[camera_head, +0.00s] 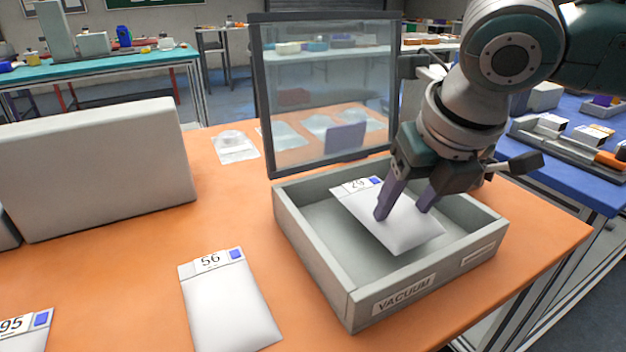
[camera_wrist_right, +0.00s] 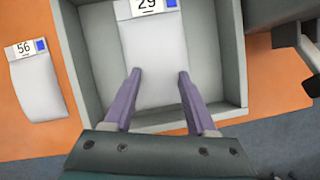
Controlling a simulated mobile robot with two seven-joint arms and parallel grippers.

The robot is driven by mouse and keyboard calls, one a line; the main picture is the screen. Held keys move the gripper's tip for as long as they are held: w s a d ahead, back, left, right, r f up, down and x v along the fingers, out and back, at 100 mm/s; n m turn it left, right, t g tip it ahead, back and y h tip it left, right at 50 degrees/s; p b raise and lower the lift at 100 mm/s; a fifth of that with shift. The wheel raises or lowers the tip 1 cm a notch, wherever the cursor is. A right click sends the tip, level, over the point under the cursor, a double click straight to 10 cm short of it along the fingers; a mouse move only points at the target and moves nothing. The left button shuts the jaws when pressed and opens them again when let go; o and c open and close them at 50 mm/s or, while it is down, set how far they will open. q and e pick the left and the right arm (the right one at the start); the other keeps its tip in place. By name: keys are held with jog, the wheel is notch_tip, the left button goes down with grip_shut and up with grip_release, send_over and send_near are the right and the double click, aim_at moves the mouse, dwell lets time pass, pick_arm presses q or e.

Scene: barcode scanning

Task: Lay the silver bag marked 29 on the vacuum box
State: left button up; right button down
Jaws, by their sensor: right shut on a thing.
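The silver bag marked 29 (camera_head: 400,230) is inside the open vacuum box (camera_head: 443,281), with its label end towards the back left. It also shows in the right wrist view (camera_wrist_right: 152,45), with the box walls (camera_wrist_right: 82,62) around it. My right gripper (camera_head: 404,211) reaches down into the box and is shut on the bag, with one purple finger at each side of it; the fingers also show in the right wrist view (camera_wrist_right: 159,77). I cannot tell whether the bag rests flat on the box floor. My left gripper is out of view.
The box's clear hinged lid (camera_head: 325,95) stands upright at its back. A silver bag marked 56 (camera_head: 230,305) and one marked 95 (camera_head: 22,335) lie on the orange table (camera_head: 130,285). A large grey box (camera_head: 95,165) stands at the left. Clear bags lie behind.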

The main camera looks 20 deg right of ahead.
notch_tip(320, 180, down, 4)
jog(key=shift+r+b, duration=0.2)
jog(key=shift+b, duration=0.1)
jog(key=shift+c, duration=1)
grip_release()
jog(key=shift+r, duration=0.1)
